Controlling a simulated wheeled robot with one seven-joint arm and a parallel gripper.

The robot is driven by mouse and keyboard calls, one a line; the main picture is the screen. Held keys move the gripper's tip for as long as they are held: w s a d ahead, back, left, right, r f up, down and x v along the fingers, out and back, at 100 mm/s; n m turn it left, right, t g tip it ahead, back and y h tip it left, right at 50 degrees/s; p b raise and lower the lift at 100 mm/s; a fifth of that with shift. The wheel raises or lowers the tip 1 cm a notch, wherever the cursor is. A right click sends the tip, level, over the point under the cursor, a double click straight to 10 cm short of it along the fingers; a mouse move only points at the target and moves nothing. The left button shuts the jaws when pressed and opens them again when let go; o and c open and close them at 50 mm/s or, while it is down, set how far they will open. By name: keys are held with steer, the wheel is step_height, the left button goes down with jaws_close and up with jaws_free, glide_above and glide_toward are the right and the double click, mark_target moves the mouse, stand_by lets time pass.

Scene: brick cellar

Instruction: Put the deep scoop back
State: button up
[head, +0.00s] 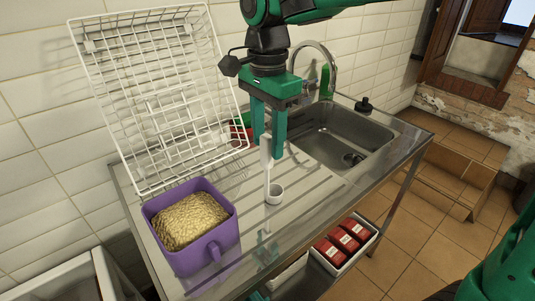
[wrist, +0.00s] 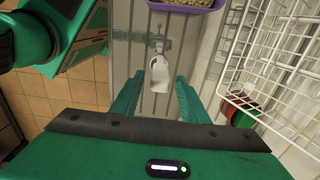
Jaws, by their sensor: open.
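The deep scoop is white, with a tall upright handle (head: 267,172) and a round cup (head: 276,194) low over the ribbed drainboard. I cannot tell whether the cup touches the board. My gripper (head: 268,149) is open and points down at the handle's top, its green fingers on either side of it or just above. In the wrist view the scoop (wrist: 160,74) lies centred ahead of the spread fingers (wrist: 156,88). A purple tub (head: 188,256) of pale grains stands left of the scoop, its handle facing front; its edge also shows in the wrist view (wrist: 190,9).
A white wire rack (head: 135,108) leans on the tiled wall behind the tub. Red and green items (head: 238,128) sit behind my gripper. A steel sink (head: 345,135) with a tap (head: 325,58) is to the right. Red packages (head: 338,245) lie in a bin below.

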step_height(320, 180, up, 6)
steer(key=shift+f, duration=0.1)
steer(key=s+d+f+n, duration=0.1)
steer(key=s+d+f, duration=0.15)
steer(key=d, duration=0.95)
steer(key=s+d+f+n, duration=0.1)
steer(key=d+f, duration=0.3)
steer(key=d, duration=0.7)
steer(key=s+d+f+n, duration=0.1)
steer(key=s+d+f, duration=0.3)
steer(key=s+d, duration=0.3)
steer(key=s+d+f+n, duration=0.1)
steer(key=s+d+f, duration=0.4)
steer(key=s, duration=0.4)
steer(key=shift+s+d+f+n, duration=0.25)
steer(key=shift+d+n, duration=0.15)
steer(key=shift+d, duration=0.5)
steer(key=shift+w, duration=0.1)
